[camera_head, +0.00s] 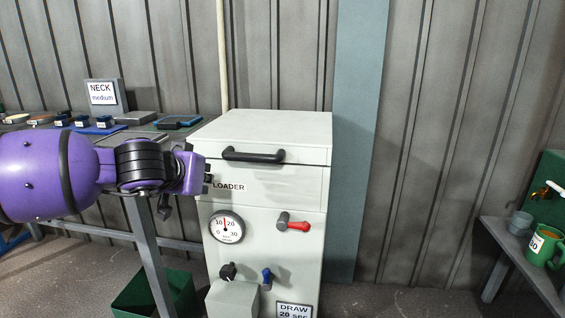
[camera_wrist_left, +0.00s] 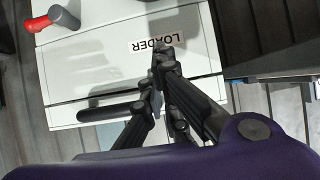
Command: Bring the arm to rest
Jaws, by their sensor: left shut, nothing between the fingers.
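My left arm, purple with black joints, comes in from the left in the head view. My left gripper (camera_head: 209,180) is at the upper left of the white loader cabinet's (camera_head: 270,190) front, beside the LOADER label. In the left wrist view its black fingers (camera_wrist_left: 163,52) meet at their tips, shut and empty, with the label just beyond them. I cannot tell whether the tips touch the cabinet. The cabinet's black handle (camera_head: 253,155) is to the right of the gripper in the head view. My right gripper is not in view.
The cabinet front has a gauge (camera_head: 226,226), a red lever (camera_head: 298,226) and a blue knob (camera_head: 267,277). A table (camera_head: 135,134) with a NECK sign (camera_head: 102,93) stands behind my arm. A green bin (camera_head: 130,290) sits below. A shelf (camera_head: 520,262) with a green jug (camera_head: 543,247) stands far right.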

